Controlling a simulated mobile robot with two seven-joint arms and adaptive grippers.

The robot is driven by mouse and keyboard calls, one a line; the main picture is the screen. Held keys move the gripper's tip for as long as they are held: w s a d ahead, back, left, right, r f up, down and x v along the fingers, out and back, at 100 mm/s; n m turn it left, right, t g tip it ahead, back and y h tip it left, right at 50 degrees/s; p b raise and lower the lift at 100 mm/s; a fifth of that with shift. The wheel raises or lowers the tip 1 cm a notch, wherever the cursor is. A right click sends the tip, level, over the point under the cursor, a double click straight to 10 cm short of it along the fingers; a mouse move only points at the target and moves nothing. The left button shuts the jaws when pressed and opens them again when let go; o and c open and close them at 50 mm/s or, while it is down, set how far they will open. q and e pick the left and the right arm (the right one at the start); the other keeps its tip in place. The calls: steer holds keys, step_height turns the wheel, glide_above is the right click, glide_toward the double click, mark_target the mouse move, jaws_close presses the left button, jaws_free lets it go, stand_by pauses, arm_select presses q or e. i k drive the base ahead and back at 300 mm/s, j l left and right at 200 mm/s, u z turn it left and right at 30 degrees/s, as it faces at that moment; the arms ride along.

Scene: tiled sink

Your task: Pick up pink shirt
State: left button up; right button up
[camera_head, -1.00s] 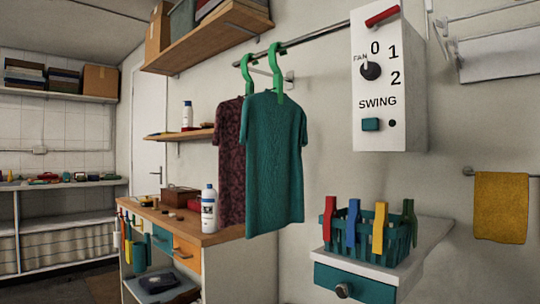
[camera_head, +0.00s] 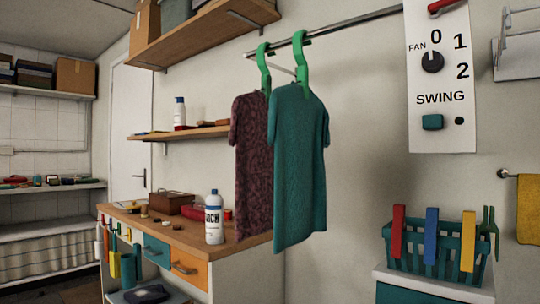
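A dark pink, maroon patterned shirt (camera_head: 251,170) hangs from a green hanger (camera_head: 263,68) on a wall rail (camera_head: 340,29). A teal shirt (camera_head: 300,170) hangs in front of it on a second green hanger (camera_head: 301,62) and hides its right part. Neither of my grippers is in the head view.
A wooden workbench (camera_head: 245,242) with a white bottle (camera_head: 214,218) and small boxes stands below and left of the shirts. A wall shelf (camera_head: 180,132) is behind. At right are a fan control box (camera_head: 440,85) and a teal basket (camera_head: 435,252) with coloured clips.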

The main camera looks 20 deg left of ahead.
mark_target(254, 160)
steer(key=j+z, duration=0.35)
steer(key=j, duration=1.9)
steer(key=i, duration=0.05)
